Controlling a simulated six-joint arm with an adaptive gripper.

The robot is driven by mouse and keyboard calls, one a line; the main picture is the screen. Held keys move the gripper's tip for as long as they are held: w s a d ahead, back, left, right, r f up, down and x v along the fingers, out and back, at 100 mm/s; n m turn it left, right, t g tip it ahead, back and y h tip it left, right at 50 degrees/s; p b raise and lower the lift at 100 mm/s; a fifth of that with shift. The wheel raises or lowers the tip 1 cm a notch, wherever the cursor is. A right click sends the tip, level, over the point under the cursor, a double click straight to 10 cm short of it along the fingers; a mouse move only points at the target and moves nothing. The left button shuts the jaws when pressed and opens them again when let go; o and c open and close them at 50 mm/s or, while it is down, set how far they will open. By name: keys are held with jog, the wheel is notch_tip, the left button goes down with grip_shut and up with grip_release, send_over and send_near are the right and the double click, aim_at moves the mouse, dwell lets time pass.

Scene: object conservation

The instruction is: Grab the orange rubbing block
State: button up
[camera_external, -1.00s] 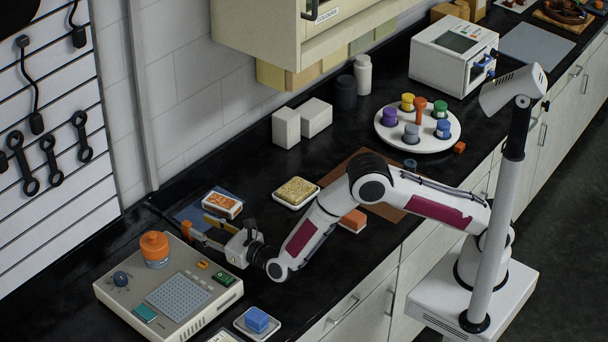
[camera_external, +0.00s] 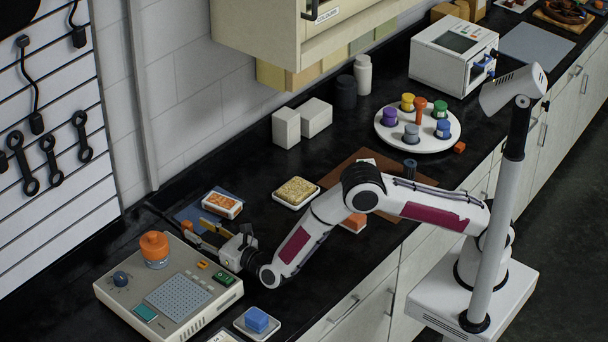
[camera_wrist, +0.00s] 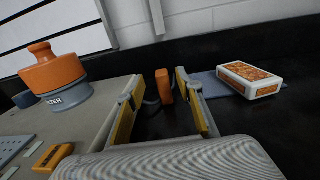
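An orange block (camera_wrist: 165,86) stands upright on the dark counter in the wrist view, beyond and between my fingertips. It shows as a small orange patch just past the fingers in the external view (camera_external: 187,226). My gripper (camera_external: 199,234) is open, low over the counter behind the grey device; its yellow-padded fingers (camera_wrist: 158,88) lie left and right of the block's line in the wrist view. I cannot tell whether either finger touches the block. Another orange block (camera_external: 354,221) sits on a white base near my arm's middle, partly hidden by the arm.
The grey device (camera_external: 180,290) with an orange-topped knob (camera_wrist: 55,70) is close on the left. An orange-and-white box (camera_external: 222,204) lies on a blue mat to the right.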

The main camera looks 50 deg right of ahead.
aim_at(191, 227)
jog(key=shift+w, duration=0.3)
jog(key=shift+w+f, duration=0.25)
jog(key=shift+w, duration=0.5)
jog(key=shift+w+f, duration=0.2)
jog(key=shift+w, duration=1.55)
grip_shut()
